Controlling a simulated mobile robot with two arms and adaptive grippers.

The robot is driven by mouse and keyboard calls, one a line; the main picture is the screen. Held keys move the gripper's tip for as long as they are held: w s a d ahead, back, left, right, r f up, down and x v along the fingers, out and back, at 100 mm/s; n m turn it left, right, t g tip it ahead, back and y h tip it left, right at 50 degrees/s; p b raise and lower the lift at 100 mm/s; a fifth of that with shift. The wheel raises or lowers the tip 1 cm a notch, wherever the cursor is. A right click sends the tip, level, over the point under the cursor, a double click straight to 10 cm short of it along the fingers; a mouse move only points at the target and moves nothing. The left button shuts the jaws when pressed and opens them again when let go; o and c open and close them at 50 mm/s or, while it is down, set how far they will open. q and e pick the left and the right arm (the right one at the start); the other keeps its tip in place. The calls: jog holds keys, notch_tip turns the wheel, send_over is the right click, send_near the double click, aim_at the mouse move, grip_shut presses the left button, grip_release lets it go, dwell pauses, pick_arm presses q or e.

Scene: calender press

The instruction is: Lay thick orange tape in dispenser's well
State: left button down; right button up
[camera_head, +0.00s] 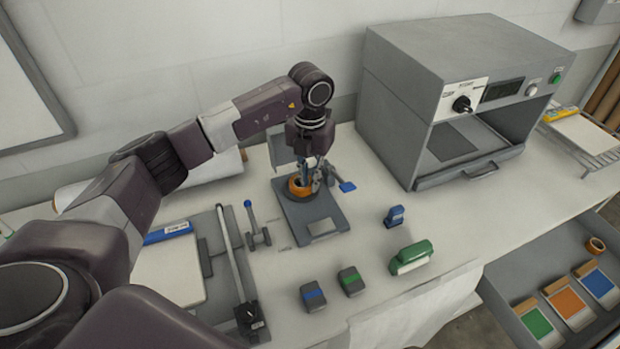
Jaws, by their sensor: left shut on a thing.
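The thick orange tape (297,190) is a ring-shaped roll at the back of a grey device with a flat base plate (323,227) and a blue-tipped lever (346,187), which looks like the dispenser. My left gripper (312,178) points down from above and is shut on the orange tape. The fingers and the roll hide the well, so I cannot tell whether the tape rests in it or hangs just above. My right gripper is not in view.
A grey press (400,90) stands at the back right. A blue-handled lever tool (256,228), a paper trimmer (238,270), small grey blocks (313,296) and a green stapler-like tool (410,257) surround the device. An open drawer (520,285) at right holds a smaller orange roll (596,245) and colored cards.

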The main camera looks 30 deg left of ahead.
aim_at(310, 184)
pick_arm(q)
jog(key=c, duration=2)
grip_release()
jog(key=shift+f, duration=0.1)
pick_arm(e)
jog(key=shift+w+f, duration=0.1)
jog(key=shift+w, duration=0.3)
pick_arm(q)
jog(key=shift+r, duration=0.2)
jog(key=shift+w+r, duration=0.1)
jog(key=shift+r, duration=0.3)
notch_tip(310, 184, up, 11)
jog(key=b, duration=0.3)
jog(key=shift+b, duration=0.35)
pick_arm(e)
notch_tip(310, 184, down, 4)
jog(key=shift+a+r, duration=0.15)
